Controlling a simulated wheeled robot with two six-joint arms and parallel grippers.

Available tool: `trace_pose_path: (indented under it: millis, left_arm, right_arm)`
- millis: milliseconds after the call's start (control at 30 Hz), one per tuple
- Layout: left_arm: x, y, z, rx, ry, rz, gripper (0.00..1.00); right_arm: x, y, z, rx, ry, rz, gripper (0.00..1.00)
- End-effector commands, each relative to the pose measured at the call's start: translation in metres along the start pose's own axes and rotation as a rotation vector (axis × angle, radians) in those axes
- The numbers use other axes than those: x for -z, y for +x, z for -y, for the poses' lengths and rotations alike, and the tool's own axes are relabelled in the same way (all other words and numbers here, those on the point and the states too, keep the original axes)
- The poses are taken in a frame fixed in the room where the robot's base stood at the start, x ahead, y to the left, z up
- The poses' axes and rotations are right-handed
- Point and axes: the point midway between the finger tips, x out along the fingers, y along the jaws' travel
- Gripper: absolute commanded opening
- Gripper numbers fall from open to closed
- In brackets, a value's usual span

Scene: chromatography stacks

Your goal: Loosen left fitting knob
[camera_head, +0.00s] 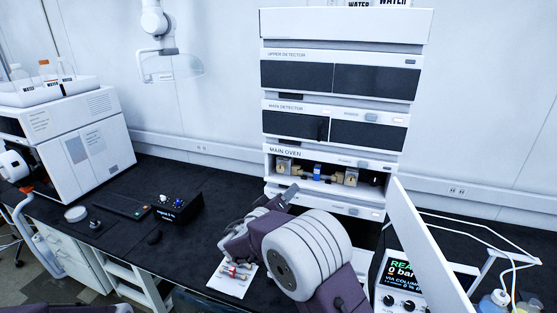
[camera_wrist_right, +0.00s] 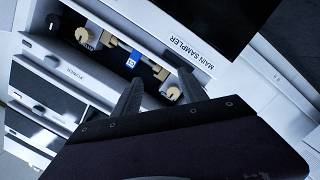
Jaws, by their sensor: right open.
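In the head view the left fitting knob (camera_head: 283,165) is a beige knob at the left end of the column in the open main oven (camera_head: 378,163). The right fitting knob (camera_head: 350,177) is at the other end, with a blue-labelled column (camera_head: 317,172) between them. In the right wrist view my right gripper (camera_wrist_right: 160,78) is open and empty. A beige knob (camera_wrist_right: 172,92), apparently the left one, shows between the two dark fingers, closer to the right-hand finger. I cannot tell whether they touch. The other knob (camera_wrist_right: 85,38) is farther off. My left gripper is not in view.
A white panel (camera_head: 428,250) stands at the right, beside a pump unit with a lit display (camera_head: 402,270). A white card with small fittings (camera_head: 232,280) lies on the black bench near my right arm. A dark control box (camera_head: 178,208) stands to the left.

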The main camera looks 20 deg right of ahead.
Motion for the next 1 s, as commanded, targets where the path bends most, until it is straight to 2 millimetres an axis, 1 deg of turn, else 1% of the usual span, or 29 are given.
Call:
trace_pose_path:
  millis: [33,100,167,267,367,500,600,733,833,1000]
  left_arm:
    - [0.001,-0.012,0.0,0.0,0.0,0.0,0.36]
    - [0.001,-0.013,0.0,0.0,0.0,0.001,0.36]
    - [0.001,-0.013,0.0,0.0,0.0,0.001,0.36]
    - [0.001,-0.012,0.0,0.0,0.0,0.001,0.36]
    - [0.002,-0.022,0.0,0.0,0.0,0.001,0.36]
    - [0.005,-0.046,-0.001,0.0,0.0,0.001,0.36]
    - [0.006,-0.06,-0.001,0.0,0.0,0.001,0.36]
    - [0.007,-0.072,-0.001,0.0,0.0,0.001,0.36]
    - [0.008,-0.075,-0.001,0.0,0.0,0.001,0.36]
    - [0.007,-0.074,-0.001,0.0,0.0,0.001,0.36]
  right_arm:
    - [0.027,-0.007,0.004,0.002,0.005,-0.068,0.5]
    - [0.045,-0.013,0.012,0.004,0.015,-0.133,0.5]
    - [0.052,-0.015,0.015,0.003,0.021,-0.158,0.5]
    - [0.052,-0.015,0.016,0.003,0.022,-0.161,0.5]
    - [0.056,-0.005,0.013,0.003,0.019,-0.159,0.5]
    - [0.061,0.024,0.01,0.002,0.018,-0.155,0.5]
    - [0.064,0.044,0.01,0.003,0.018,-0.155,0.5]
    - [0.066,0.064,0.012,0.003,0.019,-0.156,0.5]
    - [0.066,0.072,0.015,0.005,0.019,-0.157,0.5]
    - [0.064,0.075,0.016,0.005,0.02,-0.158,0.5]
